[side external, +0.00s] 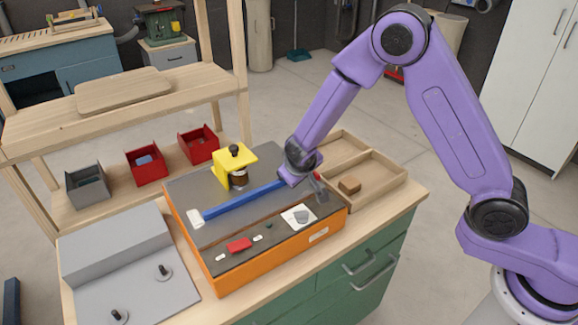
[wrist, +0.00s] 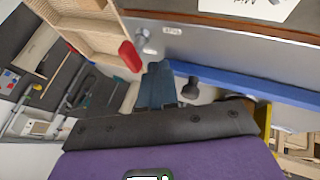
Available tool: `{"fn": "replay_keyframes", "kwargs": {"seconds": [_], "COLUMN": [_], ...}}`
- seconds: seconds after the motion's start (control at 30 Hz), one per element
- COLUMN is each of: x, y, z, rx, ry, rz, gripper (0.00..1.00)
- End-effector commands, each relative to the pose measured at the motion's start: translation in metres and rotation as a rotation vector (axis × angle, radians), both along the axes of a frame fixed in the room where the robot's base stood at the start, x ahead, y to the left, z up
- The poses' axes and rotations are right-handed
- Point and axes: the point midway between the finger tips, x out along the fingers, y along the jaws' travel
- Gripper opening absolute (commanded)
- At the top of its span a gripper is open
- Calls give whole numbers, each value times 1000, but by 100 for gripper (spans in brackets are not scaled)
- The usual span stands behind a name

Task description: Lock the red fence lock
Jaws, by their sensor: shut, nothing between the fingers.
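The red fence lock shows as a small red lever (wrist: 130,56) in the wrist view, beside a grey bolt-like fitting at the end of the blue fence bar's side of the machine. In the side view its red tip (side external: 317,175) is just right of my gripper and partly hidden by it. The long blue fence (side external: 242,201) lies across the grey top of the orange-sided machine (side external: 270,262). My gripper (wrist: 158,68) is shut and empty, with its fingertips just right of the red lever. I cannot tell whether they touch it.
A yellow block (side external: 232,164) with a dark knob stands behind the fence. A wooden tray (side external: 375,188) sits to the right. Red bins (side external: 147,166) stand at the left.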

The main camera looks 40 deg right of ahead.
Motion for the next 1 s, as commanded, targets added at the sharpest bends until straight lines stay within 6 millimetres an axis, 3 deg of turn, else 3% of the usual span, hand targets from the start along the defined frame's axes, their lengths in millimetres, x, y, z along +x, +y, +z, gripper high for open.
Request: {"fn": "replay_keyframes", "kwargs": {"seconds": [0.1, 0.5, 0.7, 1.0], "x": [-1, -29, -35, -36], "y": [28, 65, 71, 72], "z": [7, 69, 81, 82], "rx": [10, 12, 12, 12], "ry": [-9, -11, -9, -9], "rz": [19, 24, 24, 24], "gripper": [0, 0, 0, 0]}}
